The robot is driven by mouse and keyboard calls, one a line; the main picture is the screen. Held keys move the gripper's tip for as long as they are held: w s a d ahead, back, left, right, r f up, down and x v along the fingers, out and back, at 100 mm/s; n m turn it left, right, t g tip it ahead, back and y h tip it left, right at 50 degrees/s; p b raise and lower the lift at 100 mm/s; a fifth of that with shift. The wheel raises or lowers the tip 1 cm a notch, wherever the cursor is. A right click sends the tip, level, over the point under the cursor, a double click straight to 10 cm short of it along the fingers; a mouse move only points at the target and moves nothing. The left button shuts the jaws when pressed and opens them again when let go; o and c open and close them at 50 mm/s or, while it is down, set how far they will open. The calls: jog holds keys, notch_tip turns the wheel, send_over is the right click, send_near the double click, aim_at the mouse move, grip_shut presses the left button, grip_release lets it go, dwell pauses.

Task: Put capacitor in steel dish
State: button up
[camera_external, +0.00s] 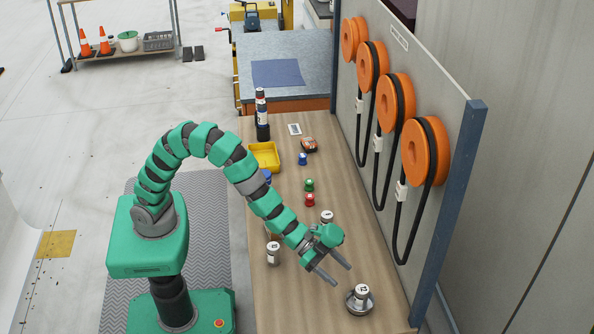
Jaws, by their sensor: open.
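A small round steel dish (351,306) sits near the front right end of the wooden bench. A white can-shaped capacitor (361,294) with a dark-marked top stands upright in the dish. Two similar white cans stand on the bench, one to the left of my gripper (273,255) and one behind it (327,216). My gripper (341,276) is open, with nothing seen between its fingers. It is just up and left of the capacitor in the dish, apart from it in the picture. Its exact height above the bench is hard to tell.
Green (309,185), red (310,200) and blue (302,159) small items stand farther back on the bench (345,195). A yellow bin (264,152) is at the left edge. A panel with orange reels (425,152) and hanging black cables borders the right side.

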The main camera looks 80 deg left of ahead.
jog(key=w+a+r+n+t+y, duration=0.2)
jog(key=a+r+n+y, duration=0.1)
jog(key=a+r, duration=1.05)
jog(key=w+a+r+n+t+y, duration=0.25)
jog(key=a+r, duration=0.85)
jog(key=r, duration=0.6)
jog(key=s+a+r+n+y, duration=0.1)
jog(key=s+a+r+y, duration=0.1)
jog(key=s+a+r, duration=0.6)
jog(key=s+a+r+n+t+y, duration=0.1)
jog(key=s+a+r+n+y, duration=0.1)
jog(key=s+a+r, duration=0.5)
jog(key=s+r, duration=0.4)
jog(key=r, duration=0.2)
jog(key=shift+s+a, duration=0.25)
jog(key=shift+a, duration=0.15)
jog(key=shift+n+t, duration=0.25)
